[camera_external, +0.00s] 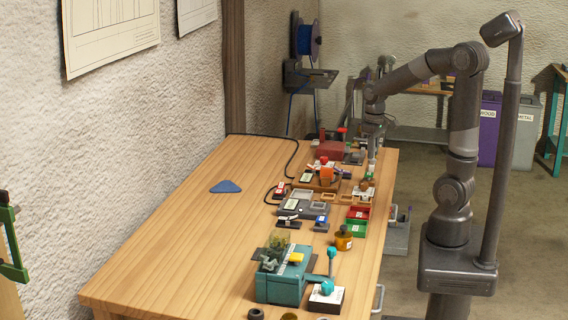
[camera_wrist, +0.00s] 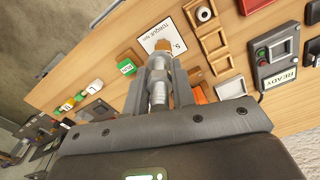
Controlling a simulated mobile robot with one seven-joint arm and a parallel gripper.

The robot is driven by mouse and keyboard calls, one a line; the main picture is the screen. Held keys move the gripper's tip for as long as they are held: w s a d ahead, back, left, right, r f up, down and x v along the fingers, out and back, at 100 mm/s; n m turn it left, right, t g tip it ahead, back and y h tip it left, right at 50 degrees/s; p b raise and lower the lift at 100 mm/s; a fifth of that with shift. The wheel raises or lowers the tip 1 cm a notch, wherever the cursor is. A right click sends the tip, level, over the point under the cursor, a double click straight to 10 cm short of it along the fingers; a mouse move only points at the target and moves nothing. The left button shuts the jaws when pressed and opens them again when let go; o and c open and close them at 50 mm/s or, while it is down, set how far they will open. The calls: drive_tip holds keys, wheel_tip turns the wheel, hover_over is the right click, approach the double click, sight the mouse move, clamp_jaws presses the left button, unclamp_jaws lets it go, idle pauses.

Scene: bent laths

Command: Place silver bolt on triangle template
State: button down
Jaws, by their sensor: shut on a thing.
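The silver bolt (camera_wrist: 158,92) stands between the two fingers of my gripper (camera_wrist: 160,74) in the wrist view, and the fingers are shut on it. In the external view my gripper (camera_external: 371,166) points down over the right edge of the workbench, among the small parts. The bolt is too small to make out there. The triangle template (camera_external: 226,186) is a flat blue triangle lying on bare wood on the left part of the bench, well away from my gripper. It does not show in the wrist view.
Red and green bins (camera_external: 357,221), grey fixtures (camera_external: 303,207) and an orange block (camera_external: 326,173) crowd the bench's right side. A teal machine (camera_external: 283,281) stands at the front. A black cable (camera_external: 294,160) curves across the back. The bench (camera_external: 190,240) is clear around the triangle.

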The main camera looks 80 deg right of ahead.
drive_tip(key=w+d+r, duration=0.1)
drive_tip(key=w, duration=1.4)
drive_tip(key=w+d+r, duration=0.2)
drive_tip(key=w, duration=1.4)
hover_over(233, 190)
wheel_tip(233, 190, down, 10)
drive_tip(key=shift+s+a+f, duration=0.1)
drive_tip(key=shift+f, duration=2)
drive_tip(key=shift+f, duration=0.15)
drive_tip(key=c, duration=1.2)
unclamp_jaws()
